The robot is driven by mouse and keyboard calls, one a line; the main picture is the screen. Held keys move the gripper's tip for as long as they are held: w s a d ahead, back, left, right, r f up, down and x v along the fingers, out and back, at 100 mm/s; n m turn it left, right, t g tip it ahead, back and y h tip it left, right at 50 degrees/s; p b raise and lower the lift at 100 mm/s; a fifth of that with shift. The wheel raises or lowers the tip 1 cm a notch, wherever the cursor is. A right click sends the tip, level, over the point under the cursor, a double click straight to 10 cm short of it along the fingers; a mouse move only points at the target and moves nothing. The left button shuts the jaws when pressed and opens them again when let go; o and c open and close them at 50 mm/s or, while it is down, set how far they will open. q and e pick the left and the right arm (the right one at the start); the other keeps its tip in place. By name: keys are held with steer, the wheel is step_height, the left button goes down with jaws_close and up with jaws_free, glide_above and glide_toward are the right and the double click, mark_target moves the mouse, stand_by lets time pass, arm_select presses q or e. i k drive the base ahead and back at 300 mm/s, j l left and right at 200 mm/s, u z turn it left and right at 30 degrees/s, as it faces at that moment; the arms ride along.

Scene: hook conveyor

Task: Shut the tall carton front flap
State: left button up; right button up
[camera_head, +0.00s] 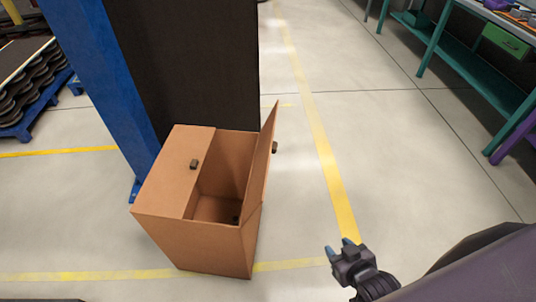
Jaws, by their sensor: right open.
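The tall carton (215,246) is a brown box standing on the floor left of the middle. One flap (175,168) lies flat over the left half of its top, with a small dark knob on it. The other flap (262,158) stands up steeply along the right edge, with a dark knob on its outer side. The right half of the carton is open, and its inside shows. My right gripper (339,248) is open and empty, to the right of the carton and apart from it. My left gripper is not in view.
A blue post (100,75) and a dark panel (190,60) stand right behind the carton. A green workbench (465,65) is at the upper right. A blue pallet with stacked dark parts (30,95) is at the far left. The floor right of the carton is clear.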

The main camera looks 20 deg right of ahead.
mark_target(266, 146)
steer(key=k+l+u, duration=0.15)
steer(key=l, duration=0.25)
steer(key=l+u, duration=0.1)
steer(key=l, duration=0.35)
steer(key=l+u, duration=0.1)
steer(key=l, duration=0.35)
steer(key=k+l+u, duration=0.1)
steer(key=l, duration=0.3)
steer(key=k+l+u, duration=0.1)
steer(key=l, duration=0.35)
